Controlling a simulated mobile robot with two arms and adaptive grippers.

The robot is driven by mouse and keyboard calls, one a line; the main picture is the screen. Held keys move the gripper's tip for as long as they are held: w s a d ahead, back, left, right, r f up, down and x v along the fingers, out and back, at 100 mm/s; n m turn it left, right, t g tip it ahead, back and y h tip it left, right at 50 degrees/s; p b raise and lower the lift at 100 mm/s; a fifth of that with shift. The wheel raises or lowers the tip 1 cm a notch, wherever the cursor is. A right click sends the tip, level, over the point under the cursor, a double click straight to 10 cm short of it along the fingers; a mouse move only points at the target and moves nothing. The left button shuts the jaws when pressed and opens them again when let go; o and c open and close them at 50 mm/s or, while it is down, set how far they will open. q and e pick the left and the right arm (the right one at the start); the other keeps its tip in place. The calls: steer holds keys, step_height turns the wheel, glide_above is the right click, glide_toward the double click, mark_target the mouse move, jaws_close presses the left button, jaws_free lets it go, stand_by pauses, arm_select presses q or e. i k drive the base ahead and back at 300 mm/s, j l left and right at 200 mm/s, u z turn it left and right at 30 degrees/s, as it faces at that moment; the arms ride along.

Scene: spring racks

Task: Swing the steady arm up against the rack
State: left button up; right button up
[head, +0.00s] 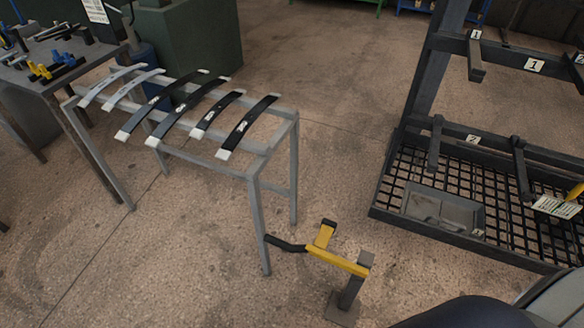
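The steady arm (338,262) is a yellow bar on a short dark post (350,292) that stands on the floor. The bar reaches left from the post, roughly level, and ends in a black handle (288,246). A short yellow piece with a black tip (325,234) sticks up from the bar. The grey rack (255,165) stands just behind and left of it, with several curved leaf springs (208,112) across its top. The handle's end overlaps the rack's front leg in the picture; I cannot tell if they touch. Neither of my grippers is in view.
A black rack (375,212) with numbered pegs and a mesh base stands at the right. A grey tray (440,207) lies on its mesh. A workbench (50,65) with tools is at the upper left, and a green cabinet (200,45) behind.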

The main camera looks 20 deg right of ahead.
mark_target(327, 228)
steer(key=z, duration=0.9)
